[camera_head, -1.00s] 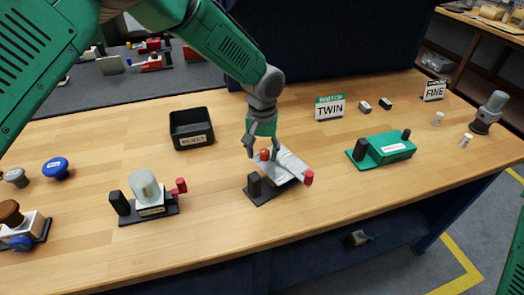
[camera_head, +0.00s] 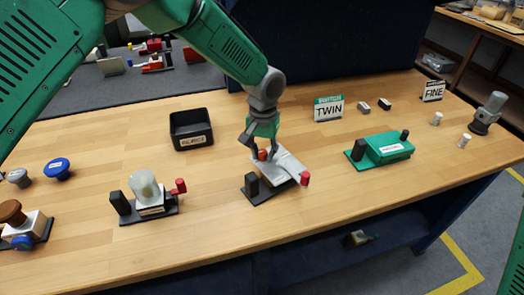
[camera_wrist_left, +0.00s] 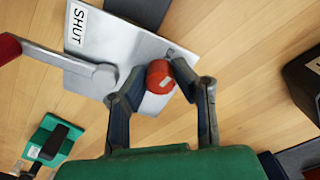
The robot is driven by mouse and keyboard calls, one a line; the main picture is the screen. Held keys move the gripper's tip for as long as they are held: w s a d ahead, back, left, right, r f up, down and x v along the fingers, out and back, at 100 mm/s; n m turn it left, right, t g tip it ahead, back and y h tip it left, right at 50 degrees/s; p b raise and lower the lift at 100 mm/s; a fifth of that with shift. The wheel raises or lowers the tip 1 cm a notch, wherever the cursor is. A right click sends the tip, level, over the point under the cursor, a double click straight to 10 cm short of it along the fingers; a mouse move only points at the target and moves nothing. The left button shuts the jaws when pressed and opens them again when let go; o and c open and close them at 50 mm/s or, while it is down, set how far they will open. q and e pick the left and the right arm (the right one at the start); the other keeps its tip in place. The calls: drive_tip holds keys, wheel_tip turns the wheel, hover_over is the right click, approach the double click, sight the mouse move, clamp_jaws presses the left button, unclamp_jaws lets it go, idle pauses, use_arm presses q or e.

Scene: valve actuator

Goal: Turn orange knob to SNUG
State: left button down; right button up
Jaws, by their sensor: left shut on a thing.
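The orange-red knob (camera_wrist_left: 160,76) sits near one edge of a silver plate (camera_wrist_left: 112,50) that has a label reading SHUT. In the head view the knob (camera_head: 262,155) shows small at the left end of the plate. My left gripper (camera_head: 258,148) comes down on it from above. In the left wrist view its two dark fingers (camera_wrist_left: 152,84) are on either side of the knob, shut on it. No SNUG marking is readable. The plate's unit has a black base, a black post (camera_head: 251,185) and a lever with a red end (camera_head: 304,179). My right gripper is out of view.
A black bin (camera_head: 191,130) stands behind and left. The TWIN sign (camera_head: 328,108) stands behind. Bare wood lies between them.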

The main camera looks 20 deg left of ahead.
sight(264, 151)
use_arm(q)
drive_tip(key=m, duration=0.1)
drive_tip(key=m+p, duration=0.1)
drive_tip(key=shift+d+r+m, duration=0.1)
drive_tip(key=shift+d+m, duration=0.15)
drive_tip(key=shift+m, duration=0.05)
drive_tip(key=m, duration=0.2)
drive_tip(key=m+p, duration=0.1)
drive_tip(key=m, duration=0.1)
drive_tip(key=shift+a, duration=0.3)
drive_tip(key=shift+d+m, duration=0.1)
drive_tip(key=shift+m, duration=1.3)
drive_tip(key=c, duration=1.3)
unclamp_jaws()
wheel_tip(264, 151, up, 12)
drive_tip(key=shift+f, duration=0.15)
